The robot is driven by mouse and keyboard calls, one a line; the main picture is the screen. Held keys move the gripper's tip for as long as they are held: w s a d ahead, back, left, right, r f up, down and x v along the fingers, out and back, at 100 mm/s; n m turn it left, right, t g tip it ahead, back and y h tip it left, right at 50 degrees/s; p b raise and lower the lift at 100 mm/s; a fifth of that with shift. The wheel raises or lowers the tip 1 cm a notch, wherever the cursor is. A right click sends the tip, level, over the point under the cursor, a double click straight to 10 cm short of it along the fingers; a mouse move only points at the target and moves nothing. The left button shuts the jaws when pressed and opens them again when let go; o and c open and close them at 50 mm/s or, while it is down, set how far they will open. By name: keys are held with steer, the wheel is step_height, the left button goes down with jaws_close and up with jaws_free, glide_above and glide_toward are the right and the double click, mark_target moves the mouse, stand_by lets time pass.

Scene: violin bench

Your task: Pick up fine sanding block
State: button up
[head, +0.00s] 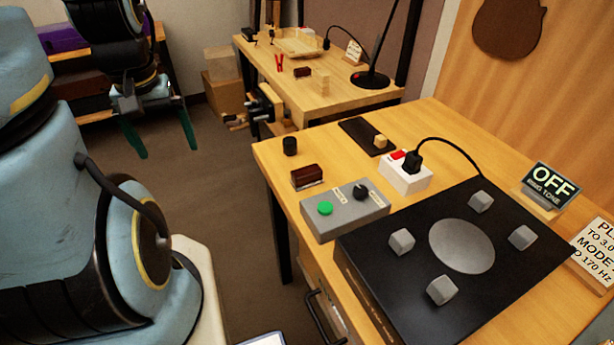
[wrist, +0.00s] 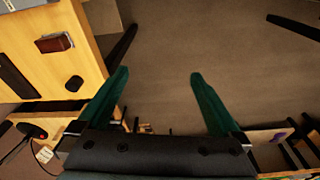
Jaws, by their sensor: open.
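A dark reddish-brown block with a pale lower layer (head: 307,177) lies near the left edge of the near bench. It also shows at the upper left of the wrist view (wrist: 54,42). A similar small dark brown block (head: 302,72) lies on the far bench. No readable label shows which of them is the fine sanding block. My gripper (head: 166,156) hangs over the open floor, left of both benches. Its green fingers are spread wide in the wrist view (wrist: 158,74), with only floor between them.
The near bench (head: 275,157) also holds a black knob-like cylinder (head: 290,146), a grey control box (head: 345,210), a white socket block (head: 405,178), a dark strip with a small tan block (head: 380,142) and a black plate device (head: 430,295). A vise (head: 262,108) sticks out from the far bench.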

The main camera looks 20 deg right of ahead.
steer(key=shift+w+d+f, duration=0.15)
steer(key=shift+d, duration=0.1)
steer(key=shift+c, duration=1.2)
steer(key=w+d+f+m+b, duration=0.1)
steer(key=d, duration=0.1)
steer(key=w+d+f+m+b, duration=0.1)
steer(key=d+m+b, duration=0.1)
steer(key=d+f+m+b, duration=0.1)
steer(key=d+b, duration=0.1)
steer(key=shift+w+d, duration=0.35)
steer(key=shift+w, duration=0.05)
steer(key=shift+c, duration=0.3)
steer(key=m+g+b, duration=0.2)
steer(key=m+b, duration=0.6)
steer(key=m, duration=0.4)
glide_above(307, 171)
step_height(307, 171, down, 4)
steer(key=shift+w+f+p, duration=0.1)
steer(key=shift+f+p, duration=0.6)
steer(key=shift+f, duration=4.6)
